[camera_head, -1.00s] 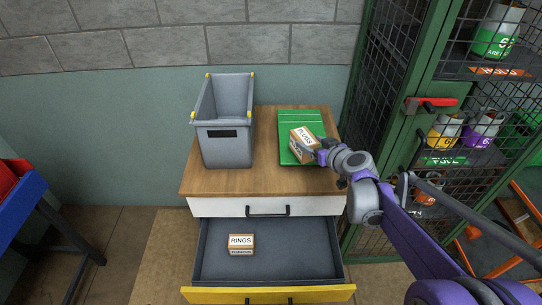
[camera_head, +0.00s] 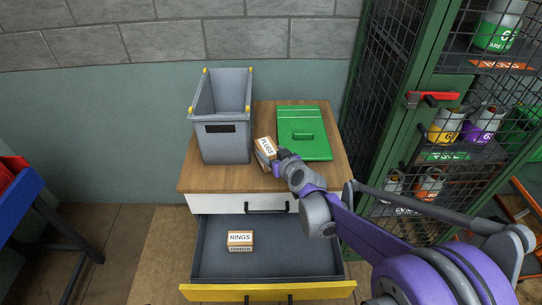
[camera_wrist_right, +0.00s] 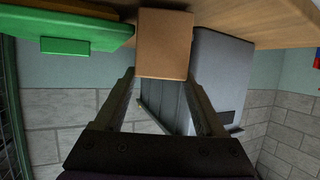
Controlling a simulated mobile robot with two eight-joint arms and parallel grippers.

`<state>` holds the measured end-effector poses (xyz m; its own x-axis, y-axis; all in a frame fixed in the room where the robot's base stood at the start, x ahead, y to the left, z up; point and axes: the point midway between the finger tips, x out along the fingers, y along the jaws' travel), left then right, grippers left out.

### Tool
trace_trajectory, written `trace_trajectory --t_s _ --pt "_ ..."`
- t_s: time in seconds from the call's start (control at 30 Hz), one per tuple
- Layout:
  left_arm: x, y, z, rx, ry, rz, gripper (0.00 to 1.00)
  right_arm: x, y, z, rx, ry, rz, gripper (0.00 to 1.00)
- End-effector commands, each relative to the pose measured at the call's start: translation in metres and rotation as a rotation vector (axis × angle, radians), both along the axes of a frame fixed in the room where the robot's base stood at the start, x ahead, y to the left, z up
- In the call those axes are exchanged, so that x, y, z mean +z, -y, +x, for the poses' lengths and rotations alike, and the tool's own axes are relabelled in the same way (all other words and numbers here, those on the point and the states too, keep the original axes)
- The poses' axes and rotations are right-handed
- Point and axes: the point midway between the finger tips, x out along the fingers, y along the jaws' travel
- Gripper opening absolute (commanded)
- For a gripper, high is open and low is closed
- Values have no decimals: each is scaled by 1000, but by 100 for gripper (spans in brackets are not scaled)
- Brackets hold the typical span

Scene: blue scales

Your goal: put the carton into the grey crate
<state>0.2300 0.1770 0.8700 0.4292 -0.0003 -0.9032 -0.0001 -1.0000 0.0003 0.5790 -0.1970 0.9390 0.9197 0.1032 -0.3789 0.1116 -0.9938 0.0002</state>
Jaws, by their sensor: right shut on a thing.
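The carton marked PLUGS (camera_head: 265,147) is in my right gripper (camera_head: 280,158), tilted, just right of the grey crate in the head view. In the right wrist view the carton (camera_wrist_right: 164,44) sits between the fingers of the right gripper (camera_wrist_right: 165,75). The grey crate (camera_head: 226,145) stands on the left of the wooden cabinet top with its open side up. It also shows in the right wrist view (camera_wrist_right: 218,70), beside the carton. Whether the carton touches the crate or the cabinet top, I cannot tell. My left gripper is not in view.
A green board with a handle (camera_head: 304,145) lies on the right of the cabinet top (camera_head: 210,181). Below, an open drawer (camera_head: 285,262) holds a RINGS carton (camera_head: 240,240). A green mesh cage (camera_head: 385,135) stands close on the right.

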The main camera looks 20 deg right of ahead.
Motion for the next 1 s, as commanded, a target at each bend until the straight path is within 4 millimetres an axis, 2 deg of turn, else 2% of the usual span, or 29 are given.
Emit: trace_trajectory --t_s 0.1,0.4,0.43,0.57,0.6,0.87,1.0 --pt "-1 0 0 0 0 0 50 -8 -4 1 0 1 0 0" --pt "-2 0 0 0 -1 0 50 -9 -4 1 0 1 0 0" --pt "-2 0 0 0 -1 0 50 -10 -4 1 0 0 0 74" --pt "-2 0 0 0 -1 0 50 -10 -4 1 0 0 0 97" --pt "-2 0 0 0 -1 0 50 -10 -4 1 0 0 0 100" --pt "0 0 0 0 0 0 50 -6 -4 1 0 0 0 100" --pt "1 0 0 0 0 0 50 -1 -2 -13 -1 0 -1 100"
